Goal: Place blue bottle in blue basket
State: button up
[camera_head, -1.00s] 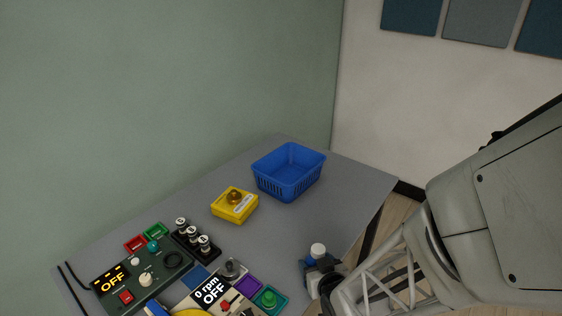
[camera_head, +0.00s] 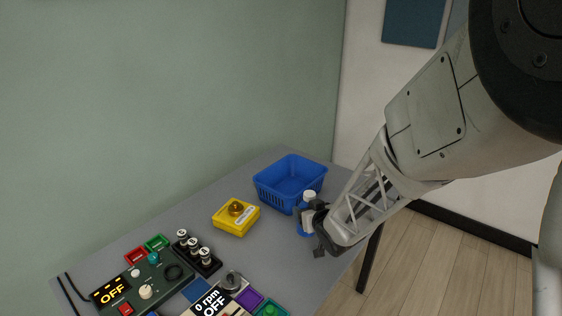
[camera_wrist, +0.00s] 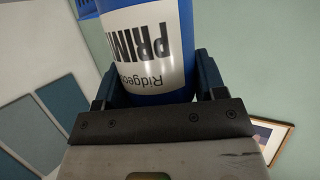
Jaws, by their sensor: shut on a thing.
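The blue bottle (camera_head: 302,224) with a white cap is upright in my gripper (camera_head: 312,222), near the right edge of the table. In the wrist view the bottle (camera_wrist: 148,45) shows its blue body and a white label with dark lettering, between the two fingers of my gripper (camera_wrist: 150,85). The blue basket (camera_head: 289,183) stands on the table just behind the bottle and a little to its left. I see no bottle inside it. The bottle's lower right side is hidden by my gripper, and I cannot tell how high it is above the table.
A rack with several white-capped bottles (camera_head: 195,252), a control panel reading OFF (camera_head: 140,285) and a stirrer-like device (camera_head: 215,300) fill the front left. The grey table (camera_head: 275,262) is clear at front right.

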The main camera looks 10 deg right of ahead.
jog(key=w+d+r, duration=0.2)
jog(key=w+r, duration=0.1)
jog(key=w, duration=0.7)
jog(key=shift+n, duration=0.3)
jog(key=w+f, duration=0.1)
jog(key=w, duration=1.4)
jog(key=shift+f, duration=0.15)
jog(key=shift+w+a, duration=0.1)
jog(key=shift+w+f, duration=0.15)
jog(key=shift+f, duration=0.75)
jog(key=shift+w+f, duration=0.15)
jog(key=shift+f, duration=0.75)
jog(key=shift+f, duration=0.6)
jog(key=o, duration=1.1)
